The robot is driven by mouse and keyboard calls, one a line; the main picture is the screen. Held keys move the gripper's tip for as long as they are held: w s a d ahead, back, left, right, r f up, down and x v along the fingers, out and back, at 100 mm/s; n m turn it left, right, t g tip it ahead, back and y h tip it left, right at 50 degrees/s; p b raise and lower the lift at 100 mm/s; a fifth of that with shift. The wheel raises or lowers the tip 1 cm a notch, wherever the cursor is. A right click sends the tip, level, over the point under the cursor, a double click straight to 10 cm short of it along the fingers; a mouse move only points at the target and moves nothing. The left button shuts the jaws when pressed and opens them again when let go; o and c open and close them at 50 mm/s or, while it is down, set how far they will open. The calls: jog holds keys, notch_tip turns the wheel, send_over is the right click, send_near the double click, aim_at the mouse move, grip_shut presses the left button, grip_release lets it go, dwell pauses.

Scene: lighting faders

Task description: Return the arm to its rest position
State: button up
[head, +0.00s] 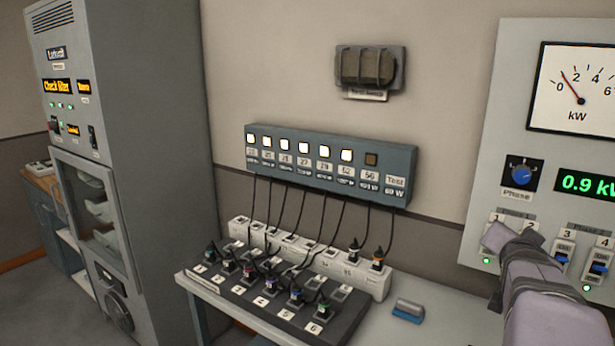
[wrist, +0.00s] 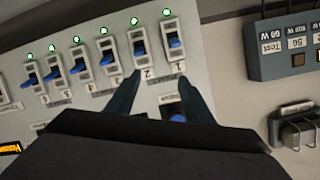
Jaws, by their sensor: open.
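My gripper (wrist: 158,78) is open and empty in the wrist view, its two dark fingers spread in front of the switch panel, near the lower end of the end switches. In the head view my arm reaches in from the lower right, and my gripper (head: 507,238) covers the switches labelled 1 and 2. Whether the fingertips touch the panel cannot be told. The wrist view shows a row of blue-levered switches (wrist: 174,42) with lit indicators, upside down. The blue phase knob (wrist: 178,117) lies partly hidden behind my gripper.
The grey switch panel (head: 490,120) carries a kW dial (head: 578,88) and a green readout (head: 588,185) beginning 0.9. A lamp box (head: 330,165) hangs left of it. Plugs and a power strip (head: 375,285) crowd the table below, beside a blue-grey block (head: 408,311). A tall cabinet (head: 150,120) stands left.

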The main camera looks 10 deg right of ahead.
jog(key=s+a+f+n+g+y, duration=0.2)
jog(key=s+a+f, duration=0.2)
jog(key=f, duration=0.4)
jog(key=s+a+f+n+g+y, duration=0.1)
jog(key=s+a+f+g+y, duration=0.2)
jog(key=a+f, duration=0.3)
jog(key=s+a+f+n+g+y, duration=0.2)
jog(key=s+a+f, duration=0.15)
jog(key=f, duration=0.55)
jog(key=s+a+f+n+g+y+p, duration=0.1)
jog(key=s+a+f+n+g+y, duration=0.2)
jog(key=a, duration=0.4)
jog(key=s+a+f+p, duration=0.15)
jog(key=s+a, duration=0.25)
jog(key=a, duration=0.4)
jog(key=a+n+p, duration=0.2)
jog(key=a+n, duration=0.3)
jog(key=a, duration=0.6)
jog(key=shift+a+r, duration=0.3)
jog(key=shift+r, duration=0.15)
jog(key=shift+s, duration=0.1)
dwell(0.3)
